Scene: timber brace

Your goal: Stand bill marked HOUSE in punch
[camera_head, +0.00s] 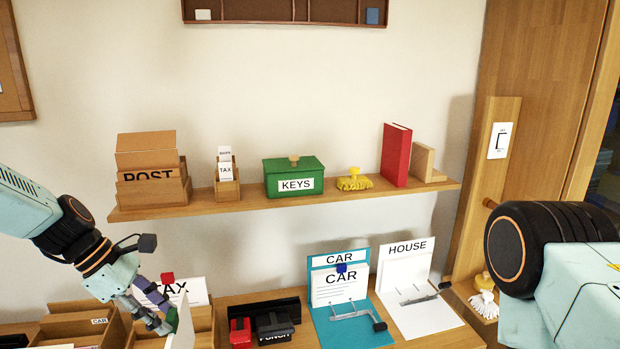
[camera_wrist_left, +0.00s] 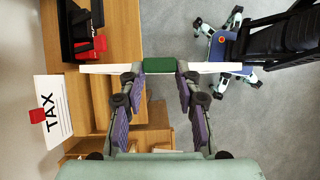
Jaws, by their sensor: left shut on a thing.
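My left gripper (camera_head: 160,308) is low at the left in the head view. It is shut on a green clip (camera_wrist_left: 159,65), which sits on a white bill (camera_wrist_left: 105,69) seen edge-on in the wrist view. In the head view the bill (camera_head: 184,325) is a thin upright strip; its mark cannot be read. The black punch (camera_head: 275,328), labelled PUNCH, stands on the lower surface to the right of the gripper, apart from the bill. A white board headed HOUSE (camera_head: 405,258) stands at the right, with a metal lever. My right gripper is out of the picture.
A TAX sheet (camera_head: 190,291) with a red clip stands behind my gripper. A red object (camera_head: 240,331) is left of the punch. A teal CAR board (camera_head: 326,261) stands right of it. Wooden trays (camera_head: 85,325) are at the left. The shelf (camera_head: 230,198) above holds boxes.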

